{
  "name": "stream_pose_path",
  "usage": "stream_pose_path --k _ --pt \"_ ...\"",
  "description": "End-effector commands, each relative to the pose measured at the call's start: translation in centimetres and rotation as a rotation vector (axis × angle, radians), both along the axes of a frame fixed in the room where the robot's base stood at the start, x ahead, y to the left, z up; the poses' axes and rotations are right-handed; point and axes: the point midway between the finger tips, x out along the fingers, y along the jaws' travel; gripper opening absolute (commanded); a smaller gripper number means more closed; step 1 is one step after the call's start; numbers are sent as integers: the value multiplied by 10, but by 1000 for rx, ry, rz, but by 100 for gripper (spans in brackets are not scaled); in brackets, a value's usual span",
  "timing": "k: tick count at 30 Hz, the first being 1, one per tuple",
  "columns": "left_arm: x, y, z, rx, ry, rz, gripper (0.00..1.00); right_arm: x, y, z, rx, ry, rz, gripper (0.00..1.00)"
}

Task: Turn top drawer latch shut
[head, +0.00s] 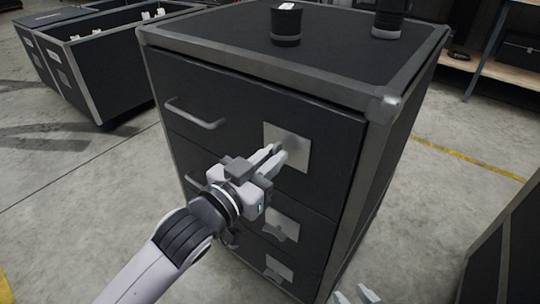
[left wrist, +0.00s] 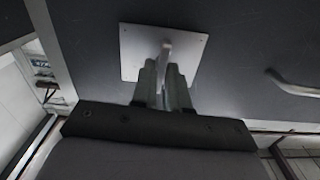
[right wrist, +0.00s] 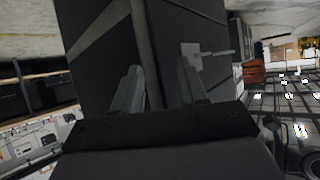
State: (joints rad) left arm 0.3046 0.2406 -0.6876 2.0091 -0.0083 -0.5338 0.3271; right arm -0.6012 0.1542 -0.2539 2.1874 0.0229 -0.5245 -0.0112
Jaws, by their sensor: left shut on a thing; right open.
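The black cabinet (head: 240,95) has several stacked drawers, and the top drawer carries a bar handle (head: 195,114) at left and a square metal latch plate (head: 300,143) at right. My left gripper (head: 277,156) is at this plate. In the left wrist view the latch lever (left wrist: 166,48) stands out from the plate (left wrist: 135,45), between the fingers of my left gripper (left wrist: 163,88), which is shut on it. The fingers hide part of the lever. My right gripper (head: 357,296) is open and empty at the bottom edge of the head view; it also shows in the right wrist view (right wrist: 158,85).
Lower drawers have their own latch plates (head: 281,225). Two dark cylindrical items (head: 286,25) stand on the cabinet top. An open black tote (head: 110,55) stands at the back left. A shelf (head: 500,65) is at the back right. Floor left of the cabinet is clear.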

Motion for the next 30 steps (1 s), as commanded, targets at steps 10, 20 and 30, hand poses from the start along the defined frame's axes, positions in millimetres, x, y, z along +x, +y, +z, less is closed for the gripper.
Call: stream_pose_path --k 10,20,30 --pt "-1 -1 4 208 -146 -1 0 -10 -22 -2 -13 68 -52 43" --pt "-2 -3 3 463 -332 -2 0 -25 -38 -3 -24 129 -85 43" --pt "-3 -4 0 723 -525 -2 0 -22 -34 24 -19 118 -81 43"
